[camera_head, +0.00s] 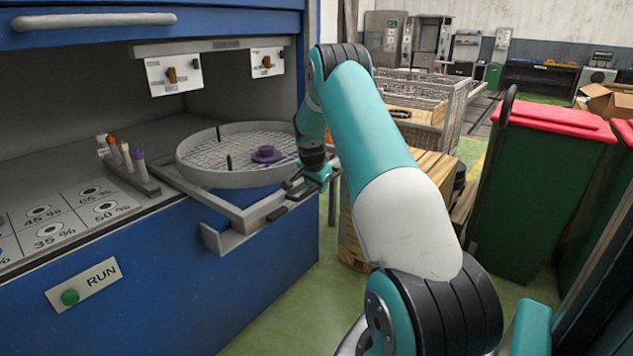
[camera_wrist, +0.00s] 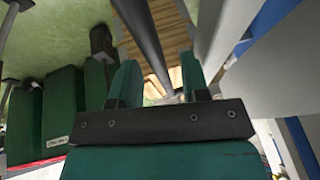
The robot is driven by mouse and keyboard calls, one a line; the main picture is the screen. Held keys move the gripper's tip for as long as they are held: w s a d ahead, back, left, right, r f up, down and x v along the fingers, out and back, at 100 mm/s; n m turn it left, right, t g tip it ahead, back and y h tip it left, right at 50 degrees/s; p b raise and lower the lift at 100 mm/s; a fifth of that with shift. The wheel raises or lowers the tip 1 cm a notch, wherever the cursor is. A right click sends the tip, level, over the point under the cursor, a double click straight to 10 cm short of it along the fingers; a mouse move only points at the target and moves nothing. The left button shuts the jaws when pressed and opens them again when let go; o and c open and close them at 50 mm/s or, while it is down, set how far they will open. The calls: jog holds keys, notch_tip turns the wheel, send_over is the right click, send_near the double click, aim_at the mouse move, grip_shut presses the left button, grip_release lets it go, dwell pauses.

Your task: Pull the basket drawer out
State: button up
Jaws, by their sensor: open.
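The basket drawer is a grey tray (camera_head: 232,240) carrying a round, pale wire-mesh basket (camera_head: 205,179). Its front part projects past the front of the blue cabinet. A dark handle bar (camera_head: 292,203) runs along the drawer's front right side. My gripper (camera_head: 318,176) is at the right end of this bar, pointing down. In the wrist view my gripper (camera_wrist: 157,82) is open, and a dark bar (camera_wrist: 143,28) runs between its two fingers. I cannot tell whether the fingers touch it.
The cabinet (camera_head: 150,290) has a raised blue door above, and a RUN button (camera_head: 70,297) on its front. Pens (camera_head: 127,158) stand in a rack left of the basket. Pallets (camera_head: 430,170), a wire cart (camera_head: 420,95) and red-lidded green bins (camera_head: 535,180) stand to the right.

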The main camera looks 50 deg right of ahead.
jog(key=v, duration=1.7)
jog(key=shift+r+b, duration=0.25)
jog(key=shift+b, duration=0.1)
